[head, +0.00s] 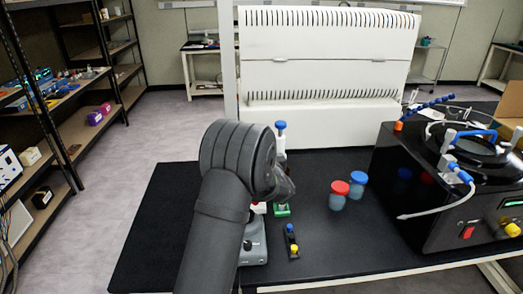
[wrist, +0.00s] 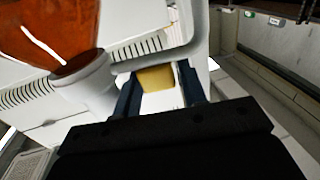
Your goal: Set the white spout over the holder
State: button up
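My gripper (wrist: 160,82) shows in the wrist view as two dark blue fingers. They stand close on either side of a yellow block (wrist: 155,78), which seems to belong to a white spout (wrist: 85,85) with a bent white tube. A glossy orange-brown piece (wrist: 45,30) sits in the spout's wide collar. In the head view my arm hides most of my gripper. A white piece with a blue top (head: 281,127) stands up behind the arm. A small green block (head: 282,210) is on the black table below it. I cannot tell which piece is the holder.
Red-capped (head: 339,190) and blue-capped (head: 357,180) jars stand right of my arm. A small blue-and-yellow piece (head: 292,243) lies near the front edge. The black freeze dryer (head: 410,190), with a white side spout, fills the right. The table's left part is clear.

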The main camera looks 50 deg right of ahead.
jog(key=shift+x, duration=0.85)
jog(key=shift+c, duration=0.2)
grip_shut()
